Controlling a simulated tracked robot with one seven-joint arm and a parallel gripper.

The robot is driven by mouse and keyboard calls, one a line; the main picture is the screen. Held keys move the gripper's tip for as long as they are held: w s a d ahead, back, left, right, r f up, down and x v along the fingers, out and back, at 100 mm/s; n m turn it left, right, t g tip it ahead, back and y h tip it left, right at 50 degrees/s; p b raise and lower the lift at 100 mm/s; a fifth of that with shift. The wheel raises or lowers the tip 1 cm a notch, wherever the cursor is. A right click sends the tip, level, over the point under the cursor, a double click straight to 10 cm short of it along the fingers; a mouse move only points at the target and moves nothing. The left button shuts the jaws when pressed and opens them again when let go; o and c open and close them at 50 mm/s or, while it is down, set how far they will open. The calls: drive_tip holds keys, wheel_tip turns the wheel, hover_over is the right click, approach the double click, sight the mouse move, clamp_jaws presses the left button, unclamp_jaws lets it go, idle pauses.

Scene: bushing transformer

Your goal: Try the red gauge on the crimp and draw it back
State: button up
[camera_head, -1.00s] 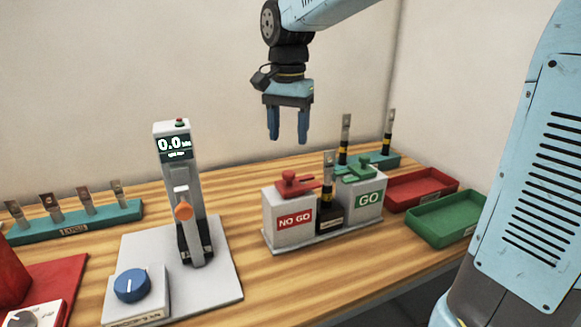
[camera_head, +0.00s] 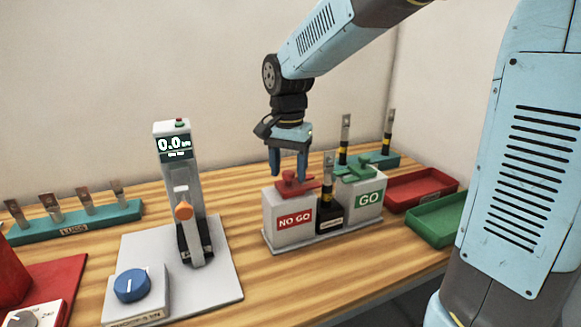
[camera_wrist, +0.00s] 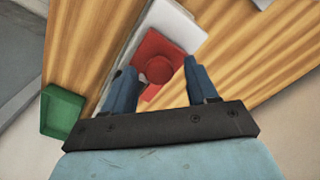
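The red gauge (camera_head: 293,184) rests on top of the white NO GO block (camera_head: 291,217), its prongs pointing right toward the crimp. The crimped lug (camera_head: 327,178) stands upright in a black holder (camera_head: 329,217) between the NO GO and GO blocks. My gripper (camera_head: 289,180) is open directly above the red gauge, fingers pointing down. In the wrist view the red gauge's round knob (camera_wrist: 159,69) shows between my two spread fingers (camera_wrist: 162,85). I cannot tell whether either finger touches it.
The green gauge (camera_head: 360,170) sits on the GO block (camera_head: 368,198) close by on the right. A teal rack (camera_head: 377,161) with upright pieces stands behind. Red (camera_head: 422,188) and green (camera_head: 443,215) trays lie right. A tester (camera_head: 176,195) stands left; wood between is clear.

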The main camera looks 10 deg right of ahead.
sight(296, 182)
clamp_jaws()
idle(0.3)
drive_tip(key=shift+w+d, duration=0.3)
drive_tip(key=shift+d, duration=0.65)
drive_tip(key=shift+o, duration=0.2)
unclamp_jaws()
wheel_tip(296, 182, up, 14)
